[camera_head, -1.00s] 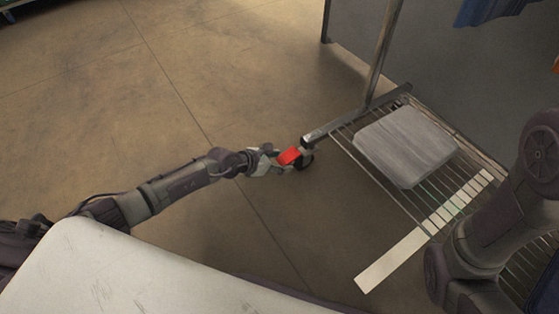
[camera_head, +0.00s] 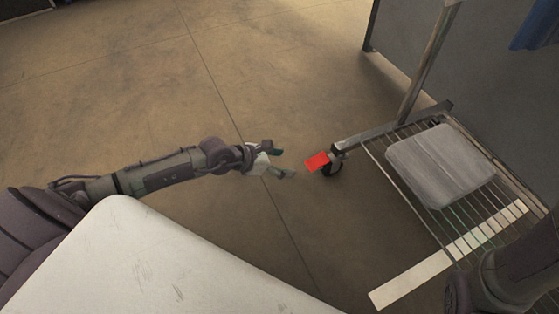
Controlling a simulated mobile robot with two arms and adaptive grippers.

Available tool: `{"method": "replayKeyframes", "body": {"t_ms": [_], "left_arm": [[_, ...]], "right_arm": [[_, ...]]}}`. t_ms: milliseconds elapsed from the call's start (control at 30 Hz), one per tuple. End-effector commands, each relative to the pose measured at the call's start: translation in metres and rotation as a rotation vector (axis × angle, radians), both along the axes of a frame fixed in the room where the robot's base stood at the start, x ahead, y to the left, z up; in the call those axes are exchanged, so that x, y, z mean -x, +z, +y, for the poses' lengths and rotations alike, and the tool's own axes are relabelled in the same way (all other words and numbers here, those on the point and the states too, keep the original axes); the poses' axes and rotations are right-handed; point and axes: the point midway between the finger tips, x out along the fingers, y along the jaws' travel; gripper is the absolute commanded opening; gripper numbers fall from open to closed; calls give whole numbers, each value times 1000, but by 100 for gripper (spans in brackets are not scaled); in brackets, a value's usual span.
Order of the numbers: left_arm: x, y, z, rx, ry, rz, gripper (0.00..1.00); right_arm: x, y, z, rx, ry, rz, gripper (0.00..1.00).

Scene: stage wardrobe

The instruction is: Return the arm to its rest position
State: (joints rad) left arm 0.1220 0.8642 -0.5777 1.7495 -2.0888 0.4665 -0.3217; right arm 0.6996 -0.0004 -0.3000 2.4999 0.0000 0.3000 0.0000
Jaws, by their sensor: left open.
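My left arm reaches in from the left, over the floor. Its left gripper (camera_head: 283,162) is open and empty, with its fingertips a short way left of a small red piece (camera_head: 317,161). The red piece is at the wheel end of the metal rack (camera_head: 363,139), by a dark caster (camera_head: 333,167). A gap shows between the fingertips and the red piece. Part of my right arm shows at the lower right, but its gripper is out of view.
A grey box-like block (camera_head: 440,166) lies on the rack's wire shelf. A pale segmented strip (camera_head: 414,280) runs along the shelf's near side. A blue cloth (camera_head: 537,28) hangs at the upper right. The floor (camera_head: 130,90) left of the rack is clear.

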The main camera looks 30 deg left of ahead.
Motion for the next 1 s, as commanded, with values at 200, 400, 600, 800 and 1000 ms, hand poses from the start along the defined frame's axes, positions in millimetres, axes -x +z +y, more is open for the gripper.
{"method": "replayKeyframes", "body": {"t_ms": [200,400,600,800,1000], "left_arm": [[8,7,5,1,0,1,71],[8,7,5,2,0,0,71],[7,7,5,2,0,0,71],[7,22,5,1,0,-1,71],[7,59,5,1,0,-1,71]], "right_arm": [[0,0,0,1,0,0,71],[0,0,0,1,0,-1,71],[0,0,0,1,0,-1,71],[-8,8,0,-1,0,23,71],[-31,19,-2,-5,4,94,71]]}}
